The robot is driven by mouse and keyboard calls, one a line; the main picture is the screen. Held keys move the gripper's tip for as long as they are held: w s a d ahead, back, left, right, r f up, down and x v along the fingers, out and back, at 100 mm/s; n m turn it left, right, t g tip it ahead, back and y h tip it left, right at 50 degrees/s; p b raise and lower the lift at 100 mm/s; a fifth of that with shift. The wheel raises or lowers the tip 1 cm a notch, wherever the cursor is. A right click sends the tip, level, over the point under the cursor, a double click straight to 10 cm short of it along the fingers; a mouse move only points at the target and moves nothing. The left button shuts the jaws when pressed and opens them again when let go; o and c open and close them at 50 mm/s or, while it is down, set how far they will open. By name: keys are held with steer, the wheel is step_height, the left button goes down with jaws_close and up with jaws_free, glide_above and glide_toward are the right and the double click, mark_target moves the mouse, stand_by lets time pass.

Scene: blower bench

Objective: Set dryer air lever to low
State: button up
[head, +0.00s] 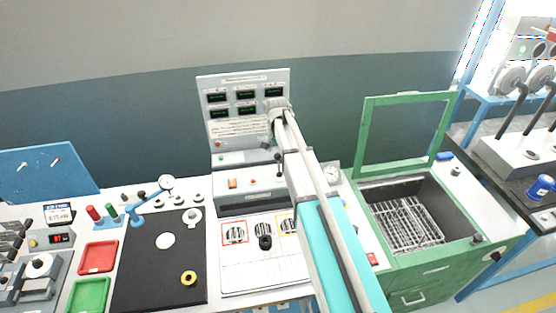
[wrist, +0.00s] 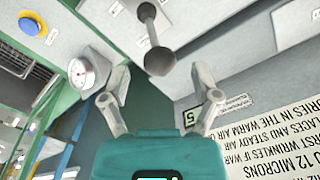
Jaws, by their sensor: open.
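In the wrist view, a lever with a dark round knob (wrist: 159,61) and a light stem (wrist: 147,14) sticks out from a grey housing. My gripper (wrist: 162,82) is open, with one finger on each side of the knob's line. The knob is near the fingertips, and no finger is seen touching it. In the head view, a small dark knob on a stem (head: 279,157) shows beside my arm, above the grey unit (head: 250,198); it looks like the same lever. My arm hides part of that unit, and my fingers are hard to make out there. I cannot read the lever's setting marks.
A display panel (head: 243,80) stands behind the lever. A dial gauge (wrist: 82,72) is left of the fingers in the wrist view. A green box (head: 432,262) with a raised lid frame and wire rack is right of my arm. A black mat (head: 150,275) lies left.

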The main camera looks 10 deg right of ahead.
steer(key=shift+f+b, duration=0.75)
steer(key=shift+f, duration=0.3)
jaws_close()
